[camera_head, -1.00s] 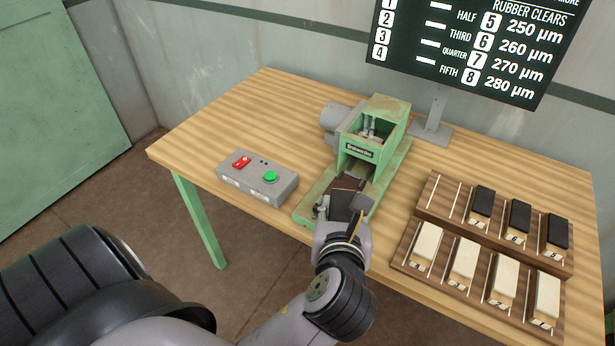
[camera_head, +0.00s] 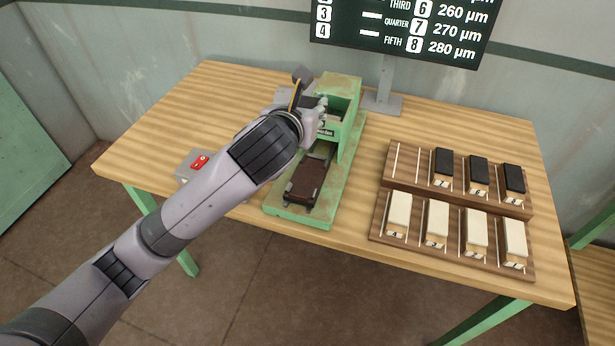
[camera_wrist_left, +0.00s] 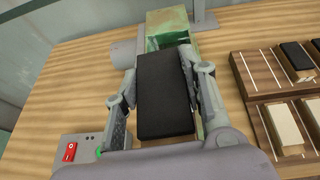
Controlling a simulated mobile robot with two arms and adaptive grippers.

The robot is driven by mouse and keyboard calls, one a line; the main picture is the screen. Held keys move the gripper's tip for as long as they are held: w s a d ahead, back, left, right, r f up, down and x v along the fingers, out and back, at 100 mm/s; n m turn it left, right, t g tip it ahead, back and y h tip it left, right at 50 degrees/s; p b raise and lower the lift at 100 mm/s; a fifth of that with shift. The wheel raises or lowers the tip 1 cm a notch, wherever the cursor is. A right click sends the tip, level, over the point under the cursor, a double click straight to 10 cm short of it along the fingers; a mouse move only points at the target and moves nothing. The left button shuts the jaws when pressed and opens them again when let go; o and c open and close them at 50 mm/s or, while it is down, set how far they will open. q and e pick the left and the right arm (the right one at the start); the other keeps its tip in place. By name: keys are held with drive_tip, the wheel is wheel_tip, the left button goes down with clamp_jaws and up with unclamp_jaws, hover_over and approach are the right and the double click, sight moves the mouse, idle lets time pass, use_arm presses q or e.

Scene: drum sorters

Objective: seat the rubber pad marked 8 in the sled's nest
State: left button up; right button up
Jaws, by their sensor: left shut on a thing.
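My left gripper (camera_head: 306,98) is beside the upper part of the green machine (camera_head: 342,88), raised above the table. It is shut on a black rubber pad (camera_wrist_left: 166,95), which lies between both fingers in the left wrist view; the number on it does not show. The sled (camera_head: 305,181), with a dark brown top, sits on the front of the machine's green base, apart from the pad. My arm covers part of the machine's left side. My right gripper is not in view.
A two-step wooden rack (camera_head: 385,180) at right holds several black pads and pale blocks; its upper left slot is empty. A sign (camera_head: 400,35) stands behind the table.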

sight(309, 175)
use_arm(q)
drive_tip(key=shift+w+d+r+m+h, duration=0.25)
drive_tip(key=shift+w+r+m+h, duration=0.2)
drive_tip(key=shift+w+r, duration=0.55)
wheel_tip(309, 175, down, 20)
drive_tip(key=shift+w+r, duration=0.1)
drive_tip(key=o, duration=1.2)
drive_tip(key=shift+o, duration=0.2)
drive_tip(key=v, duration=1.2)
